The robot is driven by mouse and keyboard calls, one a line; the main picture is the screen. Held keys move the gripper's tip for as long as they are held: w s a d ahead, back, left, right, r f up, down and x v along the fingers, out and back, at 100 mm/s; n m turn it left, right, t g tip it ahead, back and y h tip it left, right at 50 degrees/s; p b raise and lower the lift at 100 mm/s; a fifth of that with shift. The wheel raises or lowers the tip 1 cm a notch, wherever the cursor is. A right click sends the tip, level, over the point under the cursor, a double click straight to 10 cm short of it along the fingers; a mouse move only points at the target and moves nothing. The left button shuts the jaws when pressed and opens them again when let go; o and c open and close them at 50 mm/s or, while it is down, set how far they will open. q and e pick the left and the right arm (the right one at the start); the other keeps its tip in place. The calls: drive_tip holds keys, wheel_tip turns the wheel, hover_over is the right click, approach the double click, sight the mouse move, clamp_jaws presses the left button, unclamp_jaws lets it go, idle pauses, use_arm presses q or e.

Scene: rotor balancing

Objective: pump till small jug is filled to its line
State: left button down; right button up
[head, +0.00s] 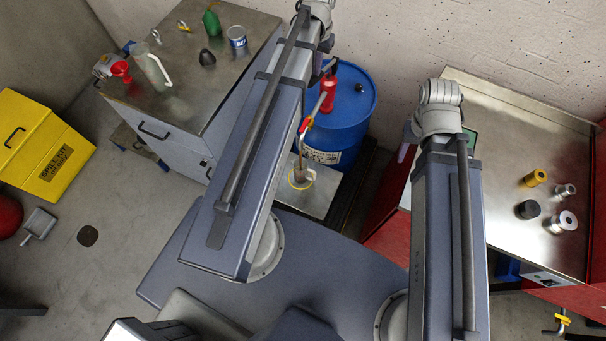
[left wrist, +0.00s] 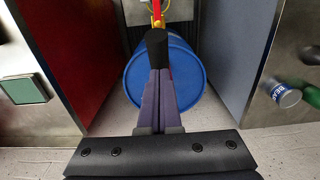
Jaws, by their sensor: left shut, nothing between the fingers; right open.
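The blue drum (head: 345,105) carries a red hand pump (head: 327,88) with a lever on top. A delivery pipe with red and yellow parts (head: 306,124) comes down over the small jug (head: 302,176), which stands on a metal surface and is partly hidden by my left arm. Its level and line are too small to read. In the left wrist view my left gripper (left wrist: 158,72) is shut and empty. A black grip-like piece (left wrist: 157,44) appears at its fingertips, in front of the drum (left wrist: 190,72); I cannot tell whether they touch.
A grey cabinet (head: 200,130) at left bears a clear jug (head: 153,70), a green bottle (head: 211,22), a can (head: 237,38) and a red item. A red-sided bench (head: 500,150) with small metal parts stands at right. The drum sits in the gap between.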

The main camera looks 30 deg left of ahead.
use_arm(q)
drive_tip(key=shift+s+f+b, duration=1.05)
drive_tip(key=shift+f+b, duration=2.75)
drive_tip(key=shift+f, duration=0.2)
wheel_tip(320, 180, up, 17)
drive_tip(key=w+p, duration=0.2)
drive_tip(key=p, duration=1.5)
drive_tip(key=shift+r, duration=0.15)
drive_tip(key=s+d+f+m+b, duration=0.2)
drive_tip(key=s+d+f+b, duration=0.5)
drive_tip(key=d+f+b, duration=0.4)
drive_tip(key=s+d+f+m+y+b, duration=0.1)
drive_tip(key=s+d+f+m+b, duration=0.1)
drive_tip(key=s+d+f+b, duration=0.5)
drive_tip(key=d+f+b, duration=0.4)
drive_tip(key=shift+s, duration=0.2)
drive_tip(key=shift+d, duration=0.1)
